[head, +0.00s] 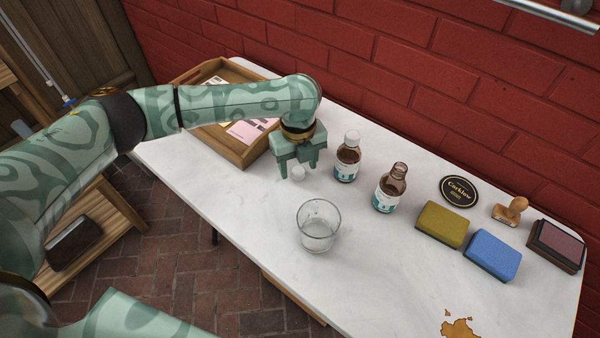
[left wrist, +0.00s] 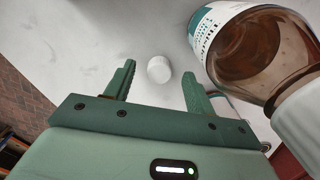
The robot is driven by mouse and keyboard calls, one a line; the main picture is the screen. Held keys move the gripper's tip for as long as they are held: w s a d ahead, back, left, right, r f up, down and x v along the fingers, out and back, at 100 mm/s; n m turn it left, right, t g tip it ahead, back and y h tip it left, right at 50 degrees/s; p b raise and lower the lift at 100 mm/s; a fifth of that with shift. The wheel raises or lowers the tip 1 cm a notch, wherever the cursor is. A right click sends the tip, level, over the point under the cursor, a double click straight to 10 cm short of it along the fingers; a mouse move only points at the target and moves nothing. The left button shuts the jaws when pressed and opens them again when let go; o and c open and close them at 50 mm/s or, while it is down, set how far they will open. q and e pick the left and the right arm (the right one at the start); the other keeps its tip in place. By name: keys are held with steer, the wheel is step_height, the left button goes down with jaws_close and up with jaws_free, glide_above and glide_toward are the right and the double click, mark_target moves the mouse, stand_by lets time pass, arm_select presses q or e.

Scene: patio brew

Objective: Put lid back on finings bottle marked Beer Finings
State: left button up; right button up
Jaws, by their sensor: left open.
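A small white lid (head: 298,173) lies on the white table just below my left gripper (head: 298,170). In the left wrist view the lid (left wrist: 159,69) shows between and a little beyond the two open fingers (left wrist: 158,88), apart from both. A brown bottle without a lid (head: 390,187) stands upright on the table, its neck open. Another brown bottle (head: 347,157) with a white cap stands between it and my left gripper; this capped bottle (left wrist: 262,50) also shows close at the right of the left wrist view. Label words are too small to read. My right gripper is not in view.
An empty glass (head: 318,226) stands in front of the bottles. A wooden tray (head: 234,152) with papers is behind my left arm. To the right are a yellow sponge (head: 442,224), a blue sponge (head: 492,255), a round coaster (head: 459,191), a stamp (head: 510,211) and an ink pad (head: 556,246). A brown spill (head: 460,327) lies near the front.

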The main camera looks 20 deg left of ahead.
arm_select(q)
steer(key=shift+f, duration=0.45)
steer(key=shift+r, duration=0.15)
steer(key=c, duration=1)
steer(key=shift+c, duration=0.2)
